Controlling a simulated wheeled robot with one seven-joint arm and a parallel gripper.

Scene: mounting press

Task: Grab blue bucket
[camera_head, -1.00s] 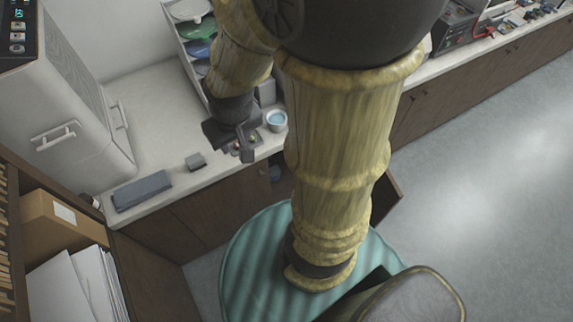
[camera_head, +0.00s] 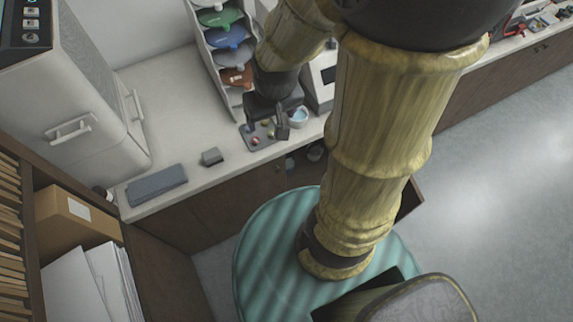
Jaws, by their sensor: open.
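A small round white container with a light blue inside (camera_head: 298,117) stands near the counter's front edge. It may be the blue bucket, but I cannot tell for sure. My gripper (camera_head: 266,122) is open and empty, just left of it, apart from it in the picture. The gripper is above a small dark tray (camera_head: 258,141) holding several small coloured pieces and hides part of it. A blue dish-shaped item (camera_head: 229,37) sits in the white rack behind, between a green one (camera_head: 220,17) and a grey-blue one.
A white rack (camera_head: 209,62) and a white device (camera_head: 321,77) stand close behind my gripper. A grey block (camera_head: 211,156) and dark grey pad (camera_head: 157,185) lie to the left. An open drawer (camera_head: 408,200) juts out below the counter.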

